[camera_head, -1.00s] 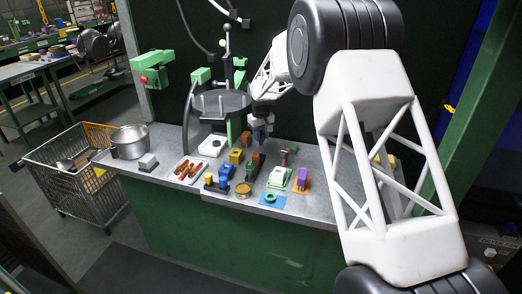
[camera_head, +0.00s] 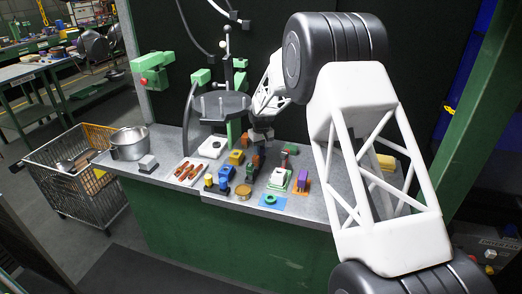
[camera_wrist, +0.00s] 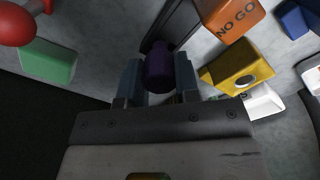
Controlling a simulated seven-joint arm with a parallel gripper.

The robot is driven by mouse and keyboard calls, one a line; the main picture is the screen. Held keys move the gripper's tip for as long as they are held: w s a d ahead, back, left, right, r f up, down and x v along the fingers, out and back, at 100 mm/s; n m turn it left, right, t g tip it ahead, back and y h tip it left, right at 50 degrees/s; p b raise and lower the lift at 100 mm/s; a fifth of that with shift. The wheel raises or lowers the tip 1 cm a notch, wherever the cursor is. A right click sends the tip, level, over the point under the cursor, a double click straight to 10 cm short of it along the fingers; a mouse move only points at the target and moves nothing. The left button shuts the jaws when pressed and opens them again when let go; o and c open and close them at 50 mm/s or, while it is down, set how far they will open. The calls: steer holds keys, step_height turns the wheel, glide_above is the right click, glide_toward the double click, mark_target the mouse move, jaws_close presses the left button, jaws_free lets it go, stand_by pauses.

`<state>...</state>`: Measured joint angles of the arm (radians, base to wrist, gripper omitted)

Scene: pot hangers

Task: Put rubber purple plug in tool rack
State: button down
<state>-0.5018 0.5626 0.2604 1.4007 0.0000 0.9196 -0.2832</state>
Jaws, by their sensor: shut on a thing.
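My gripper (camera_wrist: 158,82) is shut on a dark purple plug (camera_wrist: 159,66), which sits between the two fingertips in the wrist view. In the head view my gripper (camera_head: 262,134) is low over the back of the grey bench, right of a round dark rack with upright pegs (camera_head: 220,105). I cannot tell for sure whether that is the tool rack. The plug is too small to make out in the head view. A dark bar (camera_wrist: 183,22) runs just beyond the plug in the wrist view; whether they touch is unclear.
Toy vehicles and a purple block (camera_head: 302,182) crowd the bench. A metal pot (camera_head: 129,143) stands at its left end.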

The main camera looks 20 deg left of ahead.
steer(key=shift+f, duration=0.3)
steer(key=c, duration=0.8)
jaws_free()
steer(key=shift+c, duration=0.2)
steer(key=shift+r, duration=0.15)
step_height(320, 180, up, 12)
stand_by(0.7)
